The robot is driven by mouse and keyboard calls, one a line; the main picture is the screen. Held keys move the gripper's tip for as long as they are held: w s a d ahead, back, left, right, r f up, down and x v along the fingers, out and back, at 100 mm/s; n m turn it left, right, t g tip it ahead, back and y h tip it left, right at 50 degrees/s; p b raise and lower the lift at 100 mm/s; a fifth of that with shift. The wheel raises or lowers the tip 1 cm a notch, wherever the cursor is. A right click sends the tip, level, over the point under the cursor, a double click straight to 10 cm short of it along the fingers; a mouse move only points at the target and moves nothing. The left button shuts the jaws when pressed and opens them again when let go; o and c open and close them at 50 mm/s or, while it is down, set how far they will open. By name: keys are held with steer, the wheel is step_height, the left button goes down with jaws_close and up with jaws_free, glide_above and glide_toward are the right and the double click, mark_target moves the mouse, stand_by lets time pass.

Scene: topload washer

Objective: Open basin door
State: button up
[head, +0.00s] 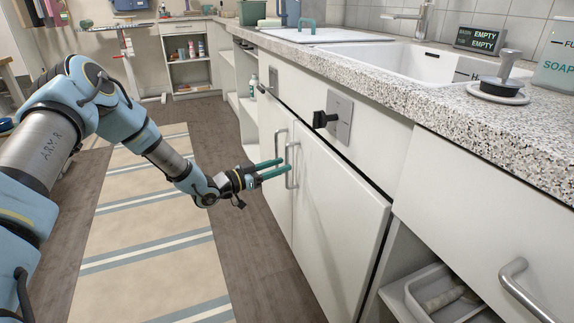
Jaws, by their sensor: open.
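Two white cabinet doors sit below the sink basin (425,62). The left door (279,189) and the right door (335,220) each have an upright metal bar handle near their shared edge. These are the left handle (278,146) and the right handle (290,180). My gripper (285,166), with two teal fingers, is open with its tips at the right handle. I cannot tell whether the bar is between the fingers or whether they touch it. A dark gap shows along the right door's top and right edges; I cannot tell if it is ajar.
A black knob (325,119) on a grey plate juts out above the right door. An open drawer or shelf with a white tray (428,292) and another handle (522,290) are at the lower right. A striped rug (150,225) lies on clear floor left of the cabinets.

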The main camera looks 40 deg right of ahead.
steer(key=shift+s+d, duration=0.15)
steer(key=shift+d, duration=0.65)
steer(key=shift+s+d, duration=0.1)
steer(key=shift+d, duration=0.65)
jaws_close()
